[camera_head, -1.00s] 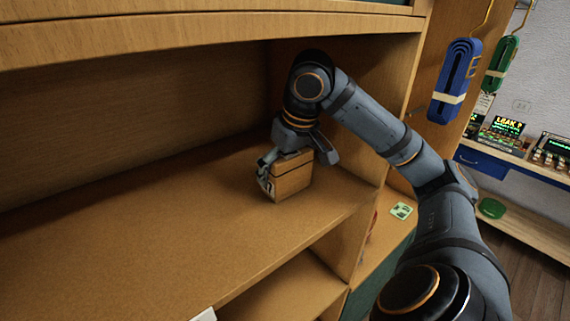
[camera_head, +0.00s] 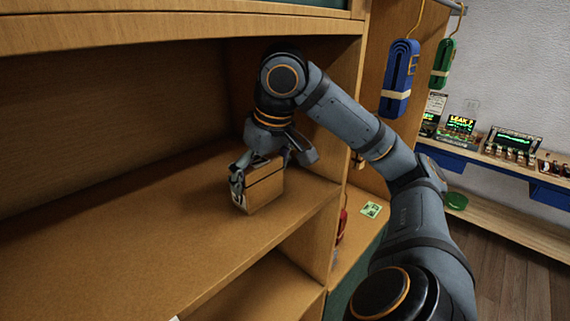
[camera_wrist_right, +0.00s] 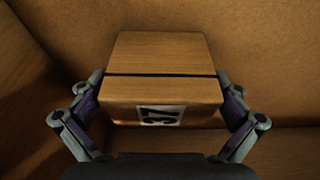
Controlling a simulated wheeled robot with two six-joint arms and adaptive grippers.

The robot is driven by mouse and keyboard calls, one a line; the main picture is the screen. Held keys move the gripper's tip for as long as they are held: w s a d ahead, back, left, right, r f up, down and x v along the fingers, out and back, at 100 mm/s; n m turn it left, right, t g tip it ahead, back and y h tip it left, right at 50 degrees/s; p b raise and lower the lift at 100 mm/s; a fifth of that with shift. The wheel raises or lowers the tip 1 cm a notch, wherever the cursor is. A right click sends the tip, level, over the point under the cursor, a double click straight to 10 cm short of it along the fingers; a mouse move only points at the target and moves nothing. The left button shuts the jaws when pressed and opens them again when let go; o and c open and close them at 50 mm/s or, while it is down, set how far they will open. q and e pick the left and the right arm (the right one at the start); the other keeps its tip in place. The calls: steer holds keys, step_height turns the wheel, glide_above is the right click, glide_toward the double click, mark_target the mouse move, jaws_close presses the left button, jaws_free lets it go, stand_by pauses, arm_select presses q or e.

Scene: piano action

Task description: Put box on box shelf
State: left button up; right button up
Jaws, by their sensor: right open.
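The box (camera_head: 264,188) is a small wooden cube with a dark line around it, and it rests on the wooden shelf (camera_head: 130,245) near the shelf's right end. In the right wrist view the right gripper (camera_wrist_right: 160,115) is open, with small gaps showing between fingers and box. My left gripper is not in view.
A blue strap bundle (camera_head: 399,78) and a green one (camera_head: 444,63) hang further right. A lower shelf (camera_head: 265,285) lies below. The shelf's left part is clear.

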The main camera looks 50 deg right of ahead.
steer(key=s+b, duration=0.1)
steer(key=s, duration=0.1)
steer(key=s+f+b, duration=0.1)
steer(key=s+b, duration=0.1)
steer(key=shift+s+a+f, duration=0.15)
steer(key=shift+f, duration=0.05)
steer(key=s+b, duration=0.2)
steer(key=s, duration=0.1)
steer(key=s+r+b, duration=0.1)
steer(key=s, duration=0.1)
steer(key=shift+a, duration=0.35)
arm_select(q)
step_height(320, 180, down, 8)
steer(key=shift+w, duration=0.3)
arm_select(e)
steer(key=shift+s+a+r, duration=0.1)
steer(key=shift+s, duration=0.25)
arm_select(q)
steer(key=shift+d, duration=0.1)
